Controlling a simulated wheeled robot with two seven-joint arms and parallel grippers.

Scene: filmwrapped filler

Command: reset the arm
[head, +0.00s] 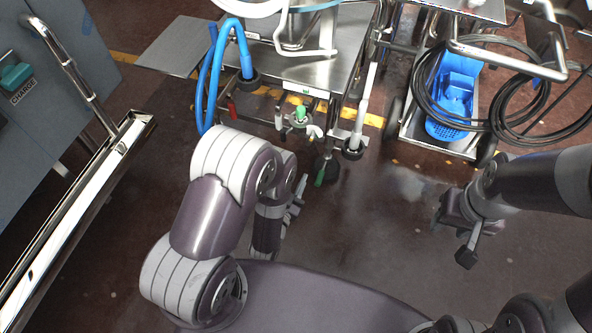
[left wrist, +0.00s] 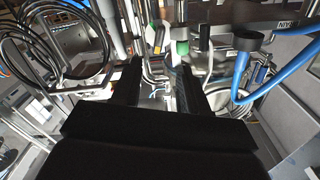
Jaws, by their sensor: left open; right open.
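My left arm is folded in the lower left of the head view, and its gripper (head: 297,196) shows partly beyond the forearm, close to the machine's underside fittings. In the left wrist view the left gripper (left wrist: 157,85) has its two dark fingers apart with nothing held between them. My right gripper (head: 452,232) is at the right of the head view, above bare floor. It is open and empty. Its far finger is partly hidden by the gripper body.
A steel machine (head: 305,70) with a blue hose (head: 212,75) stands ahead. A cart with a blue basket (head: 450,105) and black coiled cable (head: 540,122) is at the upper right. A grey cabinet (head: 50,75) and steel rail (head: 75,225) are left. Floor (head: 385,215) between the arms is clear.

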